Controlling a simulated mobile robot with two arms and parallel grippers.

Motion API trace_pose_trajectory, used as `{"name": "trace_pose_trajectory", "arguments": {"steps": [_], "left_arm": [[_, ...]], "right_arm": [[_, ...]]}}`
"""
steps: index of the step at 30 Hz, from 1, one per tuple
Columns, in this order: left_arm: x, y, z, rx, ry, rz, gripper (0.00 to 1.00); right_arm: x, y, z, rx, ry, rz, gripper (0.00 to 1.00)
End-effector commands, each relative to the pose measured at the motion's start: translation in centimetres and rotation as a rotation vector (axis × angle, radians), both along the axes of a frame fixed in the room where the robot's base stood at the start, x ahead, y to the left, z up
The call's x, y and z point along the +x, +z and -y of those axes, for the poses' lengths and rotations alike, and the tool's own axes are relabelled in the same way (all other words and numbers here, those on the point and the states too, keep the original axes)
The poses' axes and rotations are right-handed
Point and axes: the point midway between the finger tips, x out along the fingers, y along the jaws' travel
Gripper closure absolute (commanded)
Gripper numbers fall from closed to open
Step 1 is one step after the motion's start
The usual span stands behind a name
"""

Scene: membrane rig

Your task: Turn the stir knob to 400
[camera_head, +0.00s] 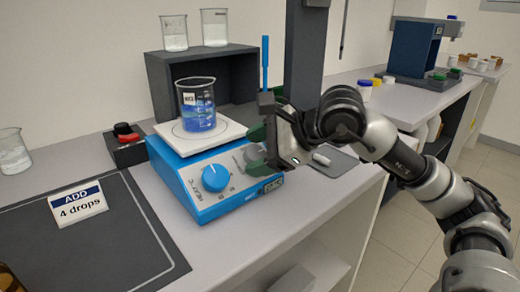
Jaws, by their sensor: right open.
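The stirrer hotplate (182,187) is a blue box with a white top plate on the bench. A blue knob (213,178) with a dial scale sits on its sloped front. A grey knob (240,156) lies to its right, partly hidden by my right gripper; I take it for the stir knob. My right gripper (256,150) is open, its green-tipped fingers at the grey knob's right side. I cannot tell whether they touch it. A small display (272,186) shows at the front right corner, too small to read. My left gripper is out of view.
A beaker of blue liquid (200,118) stands on the hotplate. Behind it is a dark shelf (158,75) with two beakers on top. A dark box with a red part (125,133) stands left. A card reading "ADD 4 drops" (78,204) stands on a dark mat.

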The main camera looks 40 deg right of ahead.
Motion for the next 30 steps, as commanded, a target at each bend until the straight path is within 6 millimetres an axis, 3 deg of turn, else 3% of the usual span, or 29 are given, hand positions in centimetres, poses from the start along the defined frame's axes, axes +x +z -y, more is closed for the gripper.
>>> {"name": "trace_pose_trajectory", "arguments": {"steps": [5,15,20,30], "left_arm": [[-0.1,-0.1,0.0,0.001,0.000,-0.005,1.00],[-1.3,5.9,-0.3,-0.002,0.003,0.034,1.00],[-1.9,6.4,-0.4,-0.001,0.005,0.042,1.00],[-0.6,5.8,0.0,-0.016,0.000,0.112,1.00]], "right_arm": [[-0.6,0.4,0.6,-0.002,-0.003,0.000,0.33],[-3.8,2.8,2.7,-0.004,-0.003,0.001,0.33],[-5.6,4.1,3.9,-0.002,-0.002,0.000,0.33],[-7.4,6.0,5.1,0.001,-0.001,0.000,0.33]]}}
